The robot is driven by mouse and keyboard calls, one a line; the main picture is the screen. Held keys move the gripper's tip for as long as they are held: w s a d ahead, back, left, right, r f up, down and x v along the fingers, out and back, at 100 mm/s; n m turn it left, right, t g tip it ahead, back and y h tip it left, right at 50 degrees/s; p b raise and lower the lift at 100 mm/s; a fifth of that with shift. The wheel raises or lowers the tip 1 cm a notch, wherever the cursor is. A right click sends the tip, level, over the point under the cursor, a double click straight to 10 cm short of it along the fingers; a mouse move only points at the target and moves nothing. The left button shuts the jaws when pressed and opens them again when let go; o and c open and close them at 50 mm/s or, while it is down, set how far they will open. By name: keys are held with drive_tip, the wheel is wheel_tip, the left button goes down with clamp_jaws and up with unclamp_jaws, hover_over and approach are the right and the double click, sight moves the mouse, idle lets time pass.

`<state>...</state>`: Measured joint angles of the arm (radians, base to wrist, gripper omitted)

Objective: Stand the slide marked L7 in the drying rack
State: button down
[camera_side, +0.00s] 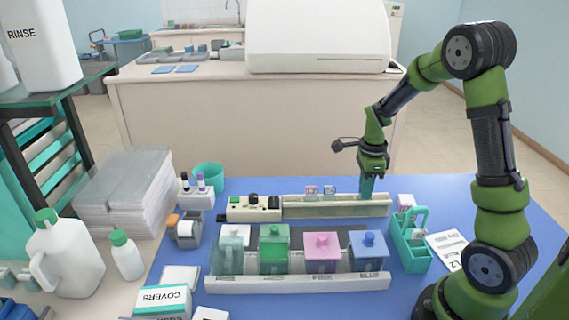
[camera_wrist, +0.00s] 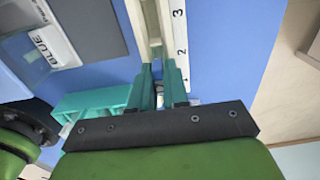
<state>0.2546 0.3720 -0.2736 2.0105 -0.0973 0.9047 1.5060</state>
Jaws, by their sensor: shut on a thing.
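The drying rack (camera_side: 335,210) is a long cream trough on the blue mat; its rail with the numbers 2 and 3 shows in the wrist view (camera_wrist: 172,22). Two slides with pinkish labels, a left one (camera_side: 311,190) and a right one (camera_side: 329,190), stand near its middle. My gripper (camera_side: 367,191) points down at the rack's right end, its teal fingers low over the trough. In the wrist view the fingers (camera_wrist: 161,88) are close together, shut on a slide that they mostly hide. Its mark cannot be read, and whether it touches the rack cannot be told.
In front, a white tray (camera_side: 300,285) holds jars with green, pink and blue lids. A cream device (camera_side: 253,214) adjoins the rack's left end.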

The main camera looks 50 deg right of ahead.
drive_tip(key=c, duration=1.1)
unclamp_jaws()
drive_tip(key=shift+o, duration=0.2)
drive_tip(key=shift+r, duration=0.1)
wheel_tip(320, 180, up, 17)
drive_tip(key=shift+f, duration=0.2)
